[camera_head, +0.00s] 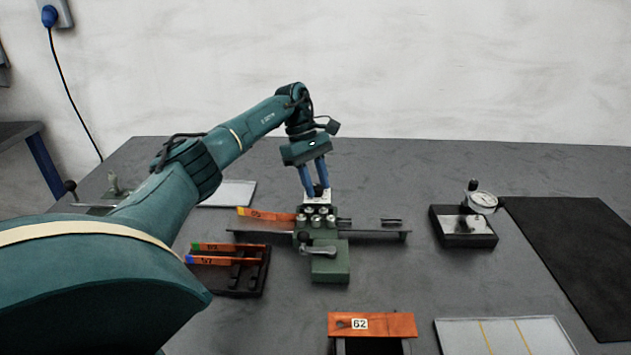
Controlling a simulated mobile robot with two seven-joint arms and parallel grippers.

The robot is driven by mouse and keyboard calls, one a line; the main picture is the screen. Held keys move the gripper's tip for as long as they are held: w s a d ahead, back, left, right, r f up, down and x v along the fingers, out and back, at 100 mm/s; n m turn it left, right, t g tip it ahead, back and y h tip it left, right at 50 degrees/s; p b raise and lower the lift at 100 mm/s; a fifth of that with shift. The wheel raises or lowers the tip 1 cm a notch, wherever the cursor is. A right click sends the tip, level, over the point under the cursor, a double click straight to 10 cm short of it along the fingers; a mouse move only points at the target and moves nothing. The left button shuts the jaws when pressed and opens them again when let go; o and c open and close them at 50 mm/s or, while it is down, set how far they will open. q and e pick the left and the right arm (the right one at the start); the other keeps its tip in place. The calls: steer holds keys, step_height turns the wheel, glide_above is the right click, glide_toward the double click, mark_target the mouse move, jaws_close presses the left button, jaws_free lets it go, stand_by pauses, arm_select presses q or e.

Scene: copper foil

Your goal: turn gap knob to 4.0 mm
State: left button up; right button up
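A small green rolling mill (330,262) with a crank handle stands in the middle of the table. Several short metal cylinders show on its front. A pale plate (318,198) sits on top, with a small dark knob (318,188) at its centre. My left gripper (317,191) points down from above, and its two blue fingers stand apart on either side of the knob. I cannot tell whether they touch it. The knob's scale and setting are too small to read. My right gripper is out of view.
A dark rack (240,282) holds strips at left front. An orange block labelled 62 (390,325), a pale tray (500,338), a dial gauge stand (465,240) and a black mat (580,255) lie around.

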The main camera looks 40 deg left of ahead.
arm_select(q)
steer(key=shift+o, duration=1.4)
steer(key=p+v, duration=0.2)
steer(key=v, duration=1.1)
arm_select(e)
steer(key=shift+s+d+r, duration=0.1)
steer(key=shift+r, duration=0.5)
arm_select(q)
steer(key=shift+a, duration=0.1)
